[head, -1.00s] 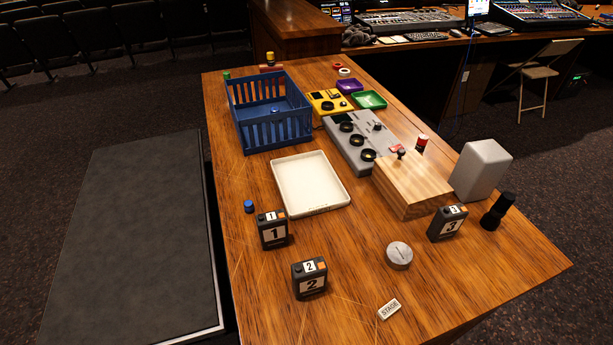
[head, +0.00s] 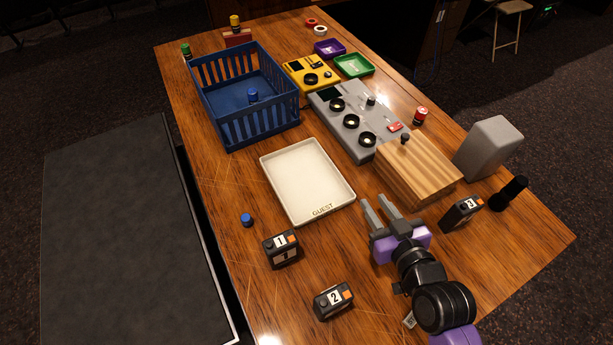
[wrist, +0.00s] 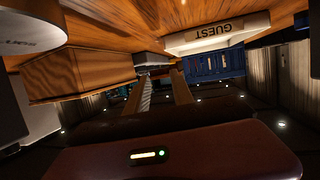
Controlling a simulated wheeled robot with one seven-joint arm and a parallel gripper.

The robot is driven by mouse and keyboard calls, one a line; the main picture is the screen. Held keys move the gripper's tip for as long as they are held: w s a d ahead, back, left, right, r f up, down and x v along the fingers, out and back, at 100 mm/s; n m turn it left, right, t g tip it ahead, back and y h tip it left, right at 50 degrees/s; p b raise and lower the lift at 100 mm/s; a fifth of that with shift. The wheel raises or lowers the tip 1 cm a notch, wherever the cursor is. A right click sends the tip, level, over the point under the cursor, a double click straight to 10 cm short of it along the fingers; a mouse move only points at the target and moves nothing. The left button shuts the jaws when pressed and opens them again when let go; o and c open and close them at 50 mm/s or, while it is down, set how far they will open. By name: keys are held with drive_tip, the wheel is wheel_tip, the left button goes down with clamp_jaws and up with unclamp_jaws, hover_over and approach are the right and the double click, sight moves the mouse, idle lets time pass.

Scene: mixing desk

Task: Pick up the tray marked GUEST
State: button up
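The white tray marked GUEST (head: 308,180) lies flat and empty in the middle of the desk in the head view. Its marked edge faces the near side. It also shows at the upper right of the wrist view (wrist: 216,35), with GUEST readable on its edge. My gripper (head: 375,200) is just right of the tray's near right corner, apart from it. Its two grey fingers are spread with nothing between them. In the wrist view the fingers (wrist: 163,84) are apart and the tray is to their right.
A blue crate (head: 262,136) stands behind the tray. A grey panel (head: 330,113) and a wooden block (head: 420,182) are to the right. A blue cap (head: 247,220) and numbered packs 1 (head: 281,250) and 2 (head: 333,299) lie at the near left.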

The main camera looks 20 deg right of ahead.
drive_tip(key=w, duration=0.3)
drive_tip(key=w+n+g+y, duration=0.1)
drive_tip(key=w, duration=0.2)
drive_tip(key=w+y+p, duration=0.1)
drive_tip(key=w, duration=0.2)
drive_tip(key=shift+a+n+g, duration=0.3)
drive_tip(key=shift+a+g, duration=0.05)
drive_tip(key=shift+g, duration=0.05)
drive_tip(key=shift+w+a+f+n+y, duration=0.1)
drive_tip(key=shift+w+a+n+y, duration=0.2)
drive_tip(key=shift+w, duration=0.3)
drive_tip(key=shift+x, duration=1.2)
drive_tip(key=shift+w+a+f+p, duration=0.2)
drive_tip(key=shift+w+a+f, duration=0.05)
drive_tip(key=shift+w+f, duration=0.4)
drive_tip(key=shift+w+a+f+p, duration=0.25)
drive_tip(key=shift+w+f, duration=0.25)
drive_tip(key=shift+w, duration=0.15)
drive_tip(key=shift+w+a+f+p, duration=0.2)
drive_tip(key=shift+w+f, duration=0.4)
drive_tip(key=shift+w, duration=0.05)
clamp_jaws()
